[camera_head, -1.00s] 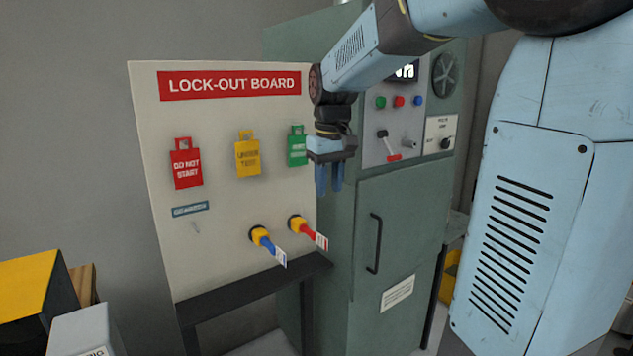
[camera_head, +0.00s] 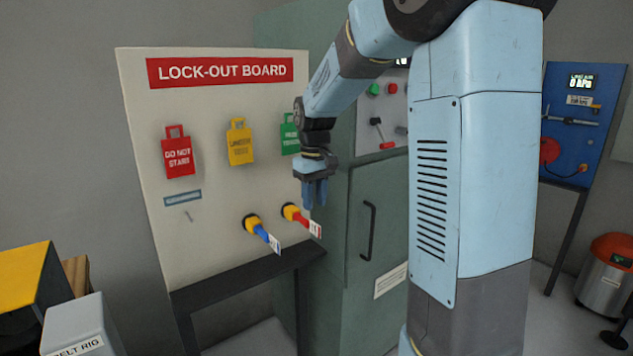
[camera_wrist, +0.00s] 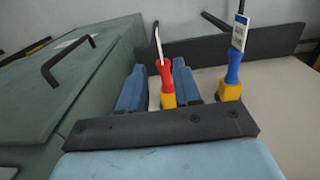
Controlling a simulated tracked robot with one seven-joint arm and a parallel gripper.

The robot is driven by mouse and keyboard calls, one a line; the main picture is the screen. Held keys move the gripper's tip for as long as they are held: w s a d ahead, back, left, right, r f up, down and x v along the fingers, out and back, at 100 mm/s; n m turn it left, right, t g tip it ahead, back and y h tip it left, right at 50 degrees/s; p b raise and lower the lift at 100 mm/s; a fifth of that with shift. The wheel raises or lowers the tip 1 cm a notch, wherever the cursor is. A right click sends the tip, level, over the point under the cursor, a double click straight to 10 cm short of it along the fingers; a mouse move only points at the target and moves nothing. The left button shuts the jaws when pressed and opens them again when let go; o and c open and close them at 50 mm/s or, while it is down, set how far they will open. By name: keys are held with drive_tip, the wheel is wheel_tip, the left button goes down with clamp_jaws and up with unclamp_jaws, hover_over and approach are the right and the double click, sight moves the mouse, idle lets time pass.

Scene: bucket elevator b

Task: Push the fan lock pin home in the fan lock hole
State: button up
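On the lock-out board (camera_head: 218,190), a red-handled pin (camera_head: 301,218) and a blue-handled pin (camera_head: 261,233) stick out of yellow fittings, each with a tag. I cannot read which one is the fan lock pin, and their holes are hidden. My gripper (camera_head: 314,203) points down, fingers apart, just above the red pin. In the wrist view my gripper (camera_wrist: 158,67) is open, and the red pin (camera_wrist: 166,76) shows between its fingers in the picture. I cannot tell whether they touch it. The blue pin (camera_wrist: 233,68) is to the right, outside the fingers.
A black ledge (camera_head: 250,279) runs below the pins. A green cabinet (camera_head: 340,280) with a black handle (camera_head: 369,231) stands close on the right.

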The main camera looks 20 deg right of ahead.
sight(304, 222)
wheel_tip(304, 222, down, 6)
drive_tip(key=shift+f, duration=0.25)
clamp_jaws()
idle(0.4)
